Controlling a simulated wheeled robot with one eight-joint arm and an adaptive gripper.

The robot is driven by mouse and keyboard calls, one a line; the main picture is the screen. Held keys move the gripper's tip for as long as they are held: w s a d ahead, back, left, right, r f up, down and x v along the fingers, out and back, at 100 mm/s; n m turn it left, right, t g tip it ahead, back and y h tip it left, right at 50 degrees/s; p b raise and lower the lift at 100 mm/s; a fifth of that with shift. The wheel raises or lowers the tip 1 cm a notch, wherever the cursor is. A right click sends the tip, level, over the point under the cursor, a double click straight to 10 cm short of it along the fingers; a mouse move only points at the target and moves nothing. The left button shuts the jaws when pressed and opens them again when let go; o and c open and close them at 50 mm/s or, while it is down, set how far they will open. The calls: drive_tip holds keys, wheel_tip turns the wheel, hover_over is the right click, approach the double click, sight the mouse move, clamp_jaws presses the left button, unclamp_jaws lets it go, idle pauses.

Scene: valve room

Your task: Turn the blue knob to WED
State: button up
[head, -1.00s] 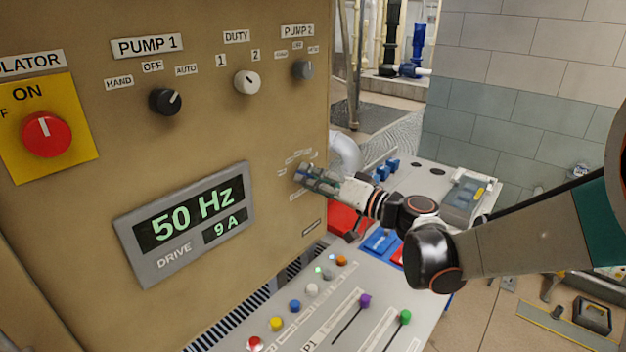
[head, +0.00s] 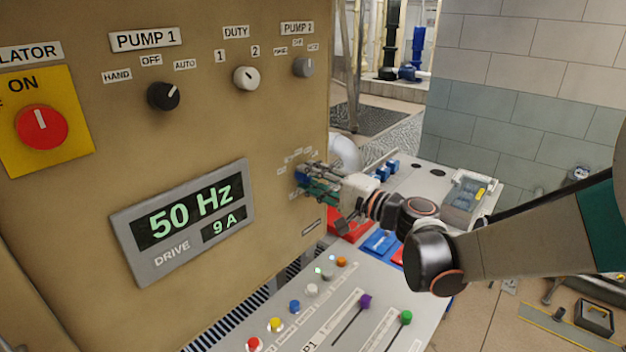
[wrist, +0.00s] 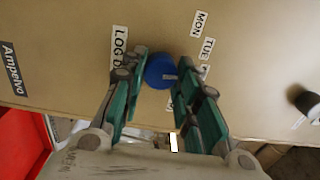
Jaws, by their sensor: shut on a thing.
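The blue knob (wrist: 158,69) is on the tan panel, between the green fingers of my gripper (wrist: 162,74) in the wrist view. The gripper is shut on it. A short pale mark shows on the knob's right part. The MON label (wrist: 201,22) and the TUE label (wrist: 208,47) are at the upper right of the knob. More day labels below them are partly hidden by the right finger. In the head view, the knob (head: 301,177) shows as a blue patch at the tips of my gripper (head: 308,181), low on the panel's right side.
A label starting LOG D (wrist: 119,46) is left of the knob in the wrist view. Black PUMP 1 (head: 163,96), white DUTY (head: 246,78) and grey PUMP 2 (head: 303,67) knobs are higher on the panel. A sloping console (head: 375,300) with buttons and sliders lies below.

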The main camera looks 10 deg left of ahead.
drive_tip(key=shift+m, duration=0.9)
drive_tip(key=o, duration=1.1)
drive_tip(key=shift+c, duration=0.2)
drive_tip(key=shift+d, duration=0.1)
drive_tip(key=v, duration=1.2)
